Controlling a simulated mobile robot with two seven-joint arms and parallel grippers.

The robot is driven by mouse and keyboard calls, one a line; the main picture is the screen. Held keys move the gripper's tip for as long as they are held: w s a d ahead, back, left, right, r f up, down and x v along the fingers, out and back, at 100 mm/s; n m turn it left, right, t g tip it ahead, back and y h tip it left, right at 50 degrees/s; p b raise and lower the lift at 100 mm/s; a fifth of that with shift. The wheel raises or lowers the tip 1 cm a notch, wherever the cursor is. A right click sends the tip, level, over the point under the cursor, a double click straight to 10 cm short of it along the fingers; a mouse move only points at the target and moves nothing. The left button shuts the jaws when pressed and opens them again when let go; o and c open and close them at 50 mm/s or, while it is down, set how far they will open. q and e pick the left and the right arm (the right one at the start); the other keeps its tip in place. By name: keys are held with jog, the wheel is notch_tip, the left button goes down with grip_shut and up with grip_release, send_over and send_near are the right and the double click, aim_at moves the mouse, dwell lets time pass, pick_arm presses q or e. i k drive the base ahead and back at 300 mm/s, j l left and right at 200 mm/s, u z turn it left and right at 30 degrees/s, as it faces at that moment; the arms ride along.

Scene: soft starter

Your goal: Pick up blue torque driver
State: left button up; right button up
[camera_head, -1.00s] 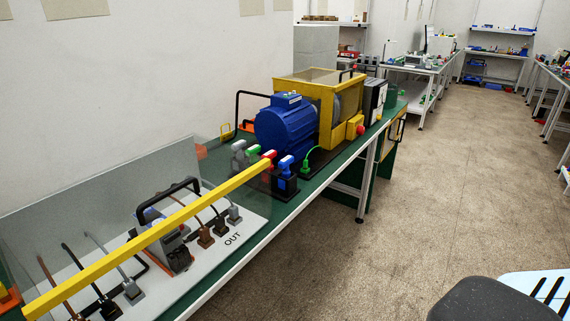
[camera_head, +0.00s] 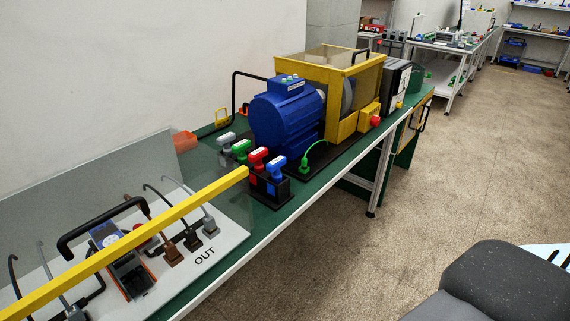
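The blue torque driver (camera_head: 276,168) is a small tool with a blue T-shaped top. It stands upright in a black holder (camera_head: 273,189) near the front edge of the green bench. A red-topped driver (camera_head: 258,158) stands just left of it, with green (camera_head: 241,148) and grey (camera_head: 226,139) ones farther left. The lower part of the blue driver is hidden in its holder. Neither of my grippers is in view.
A yellow bar (camera_head: 150,235) crosses above the panel marked OUT, ending near the drivers. A blue motor (camera_head: 287,122) and yellow guard (camera_head: 345,60) stand behind. A dark grey padded shape (camera_head: 500,285) is at lower right. The floor (camera_head: 340,260) in front is clear.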

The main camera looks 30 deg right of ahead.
aim_at(274, 166)
jog(key=i+l, duration=0.15)
jog(key=l, duration=0.25)
jog(key=i+l, duration=0.15)
jog(key=l, duration=0.2)
jog(key=i+l, duration=0.15)
jog(key=l, duration=0.25)
